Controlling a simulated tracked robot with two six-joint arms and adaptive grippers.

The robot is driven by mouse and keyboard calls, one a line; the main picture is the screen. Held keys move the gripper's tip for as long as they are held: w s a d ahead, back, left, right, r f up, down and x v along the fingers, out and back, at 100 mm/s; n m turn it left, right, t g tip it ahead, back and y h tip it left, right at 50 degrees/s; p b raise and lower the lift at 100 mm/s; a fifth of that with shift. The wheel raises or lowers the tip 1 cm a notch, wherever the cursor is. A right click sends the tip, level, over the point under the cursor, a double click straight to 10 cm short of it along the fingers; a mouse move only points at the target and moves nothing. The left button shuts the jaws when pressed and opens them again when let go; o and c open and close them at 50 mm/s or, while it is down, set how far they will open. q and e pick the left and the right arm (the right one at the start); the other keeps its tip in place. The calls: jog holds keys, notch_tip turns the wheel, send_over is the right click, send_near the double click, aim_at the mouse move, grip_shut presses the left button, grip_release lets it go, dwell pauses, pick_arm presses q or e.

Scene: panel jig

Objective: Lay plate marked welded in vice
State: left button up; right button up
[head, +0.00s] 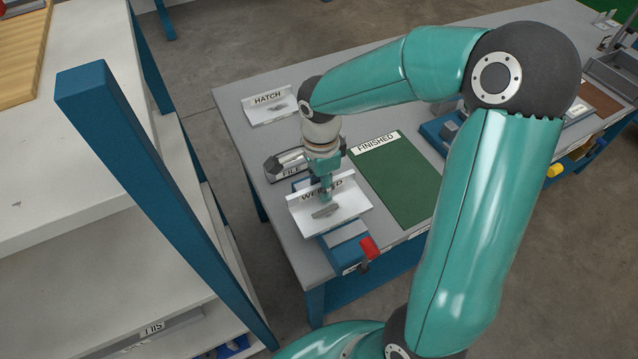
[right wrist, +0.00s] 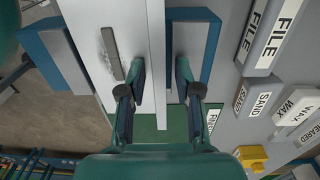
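The white angled plate marked WELDED (head: 350,201) rests at the blue vice (head: 347,242), its marked flange upright and a grey weld bead (head: 325,211) on its flat part. How deep it sits between the jaws is hard to tell. My right gripper (head: 326,190) is over the upright flange. In the right wrist view, the right gripper's fingers (right wrist: 162,85) stand apart, one on each side of the plate's flange (right wrist: 157,45), with a gap visible at the right finger. Vice parts (right wrist: 194,45) show beside the plate. My left gripper is not in view.
A plate marked HATCH (head: 268,107) stands at the back left of the bench. A FILE block (head: 287,165) is just behind the vice. A green FINISHED mat (head: 400,185) lies bare to the right.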

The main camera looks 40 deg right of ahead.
jog(key=shift+r, duration=0.15)
notch_tip(320, 180, up, 12)
jog(key=shift+p, duration=0.35)
dwell(0.3)
jog(key=shift+w, duration=0.1)
dwell(0.3)
